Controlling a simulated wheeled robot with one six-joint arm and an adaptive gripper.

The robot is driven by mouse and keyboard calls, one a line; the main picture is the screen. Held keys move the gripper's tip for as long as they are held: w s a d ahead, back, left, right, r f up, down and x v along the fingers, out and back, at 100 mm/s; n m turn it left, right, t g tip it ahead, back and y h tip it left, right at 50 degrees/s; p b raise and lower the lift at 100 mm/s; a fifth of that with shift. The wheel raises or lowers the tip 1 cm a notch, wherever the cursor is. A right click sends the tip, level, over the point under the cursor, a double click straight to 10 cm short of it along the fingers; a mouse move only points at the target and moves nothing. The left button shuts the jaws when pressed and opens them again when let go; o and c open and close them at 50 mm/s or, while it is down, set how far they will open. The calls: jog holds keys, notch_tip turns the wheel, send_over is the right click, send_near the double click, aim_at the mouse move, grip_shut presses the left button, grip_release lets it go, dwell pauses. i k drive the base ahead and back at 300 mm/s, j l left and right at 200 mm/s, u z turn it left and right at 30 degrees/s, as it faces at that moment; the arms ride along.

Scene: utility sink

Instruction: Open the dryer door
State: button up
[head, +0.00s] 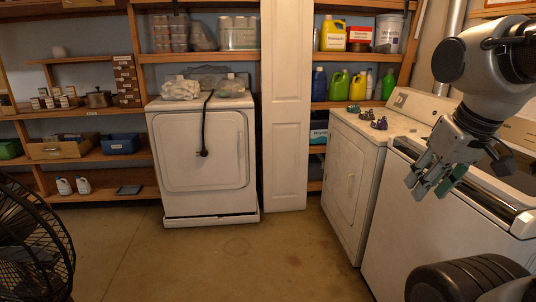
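A white dryer (352,160) stands at the right; its front door (347,185) faces left and looks shut. Another white front-door machine (203,200) stands against the back shelves, with its large square door (200,150) shut. I cannot tell which of the two is the task's dryer. My gripper (430,187) hangs at the right in the head view, pointing down, in front of a top-loading washer (400,235). Its fingers are apart with nothing between them. It appears clear of both doors.
A black hose (205,125) hangs over the back machine's front. A black fan (30,245) stands at the lower left. A tall white panel (287,110) stands between the machines. Small items (378,122) lie on the right dryer. The concrete floor (215,265) in the middle is clear.

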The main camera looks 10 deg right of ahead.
aim_at(346, 163)
jog(key=i+j, duration=0.1)
jog(key=i, duration=2.1)
jog(key=i+j+z, duration=0.1)
jog(key=i+z, duration=0.3)
jog(key=i, duration=0.15)
jog(key=i+j+z, duration=0.25)
jog(key=i+z, duration=0.2)
jog(key=i+j+z, duration=0.4)
jog(key=i+j, duration=0.1)
jog(key=i, duration=0.1)
